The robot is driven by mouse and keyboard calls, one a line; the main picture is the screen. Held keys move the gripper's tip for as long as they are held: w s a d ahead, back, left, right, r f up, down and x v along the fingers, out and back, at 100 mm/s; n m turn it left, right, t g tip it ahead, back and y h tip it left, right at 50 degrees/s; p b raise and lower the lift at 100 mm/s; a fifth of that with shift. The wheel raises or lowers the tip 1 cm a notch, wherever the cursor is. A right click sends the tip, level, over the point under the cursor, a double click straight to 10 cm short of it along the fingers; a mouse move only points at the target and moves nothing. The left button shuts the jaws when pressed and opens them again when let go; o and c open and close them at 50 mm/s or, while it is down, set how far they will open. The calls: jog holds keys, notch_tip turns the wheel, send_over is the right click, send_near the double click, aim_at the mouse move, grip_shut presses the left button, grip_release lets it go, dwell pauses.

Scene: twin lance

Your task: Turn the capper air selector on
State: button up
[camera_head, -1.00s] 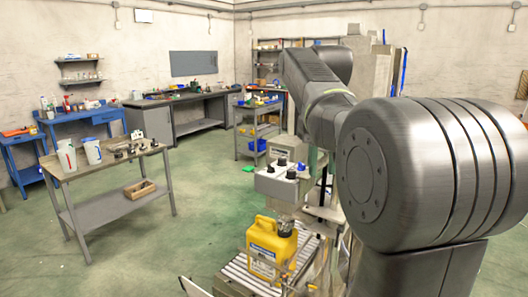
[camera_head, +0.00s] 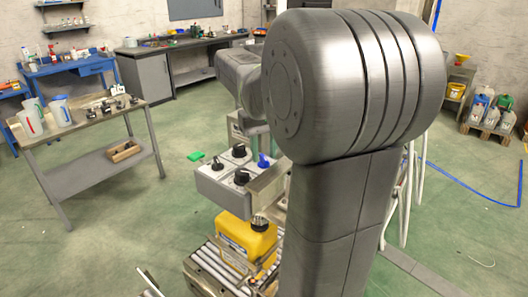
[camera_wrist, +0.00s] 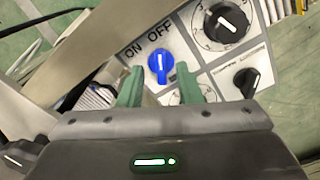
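The blue selector knob (camera_wrist: 159,66) is on a white control panel (camera_wrist: 205,66) in the wrist view, beside printed ON and OFF labels. Its white mark points up, roughly toward OFF. In the head view the blue knob (camera_head: 263,160) is at the right of the panel box (camera_head: 215,188). My gripper (camera_wrist: 158,73) is open, with its two green fingers apart and nothing held. The knob shows in the gap at the fingertips; I cannot tell how far it is beyond them. My gripper is hidden behind my arm in the head view.
Black knobs (camera_wrist: 221,26) (camera_wrist: 246,80) share the panel close to the blue one. A metal table (camera_head: 90,128) with white jugs is at the left. Green floor lies open between.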

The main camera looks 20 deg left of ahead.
jog(key=shift+s+f, duration=0.2)
jog(key=shift+f, duration=0.1)
grip_shut()
